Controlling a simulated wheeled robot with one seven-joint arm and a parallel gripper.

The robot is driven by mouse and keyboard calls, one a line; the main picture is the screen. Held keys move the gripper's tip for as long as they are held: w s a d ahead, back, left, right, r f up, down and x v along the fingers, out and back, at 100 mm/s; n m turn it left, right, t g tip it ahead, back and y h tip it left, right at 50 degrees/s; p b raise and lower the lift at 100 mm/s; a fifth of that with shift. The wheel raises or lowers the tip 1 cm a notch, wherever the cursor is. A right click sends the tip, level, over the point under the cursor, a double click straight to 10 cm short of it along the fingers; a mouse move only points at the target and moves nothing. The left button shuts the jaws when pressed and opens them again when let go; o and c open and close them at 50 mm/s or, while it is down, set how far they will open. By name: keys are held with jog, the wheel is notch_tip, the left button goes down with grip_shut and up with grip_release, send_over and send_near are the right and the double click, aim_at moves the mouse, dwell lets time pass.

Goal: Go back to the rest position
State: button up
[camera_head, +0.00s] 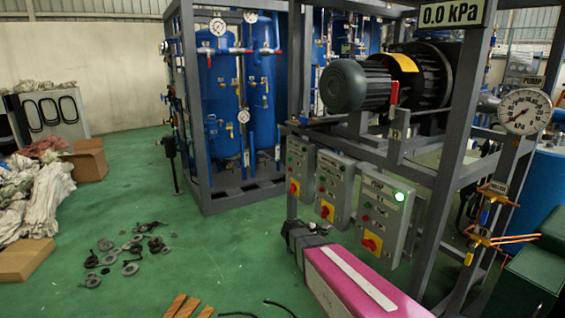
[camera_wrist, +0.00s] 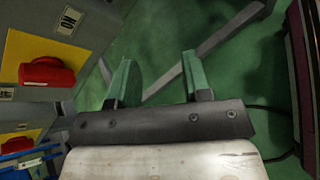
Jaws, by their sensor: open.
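My gripper (camera_wrist: 157,62) is open and empty in the wrist view, with its two fingers apart over green floor and a grey frame bar. In the head view, its dark end is low in front of the control boxes, partly hidden by my pink arm. Three grey control boxes stand in a row: left (camera_head: 300,165), middle (camera_head: 333,185) and right (camera_head: 382,210). Each has a red knob on a yellow plate. The right box has a lit green lamp (camera_head: 399,196). In the wrist view, a red knob (camera_wrist: 45,72) is left of my fingers, apart from them.
A grey metal frame (camera_head: 452,150) carries the pump motor (camera_head: 357,86), a 0.0 kPa display (camera_head: 452,14) and a gauge (camera_head: 524,111). Blue tanks (camera_head: 218,100) stand behind. Loose parts (camera_head: 130,250) and cardboard boxes (camera_head: 88,160) lie at left. Green floor (camera_head: 220,245) is clear between.

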jog(key=s+m+g+y, duration=0.3)
jog(key=s+m+y, duration=0.8)
jog(key=s+m, duration=0.5)
jog(key=shift+s+d+f+g+y, duration=0.2)
jog(key=shift+s+f+g+y, duration=0.15)
jog(key=shift+s, duration=0.65)
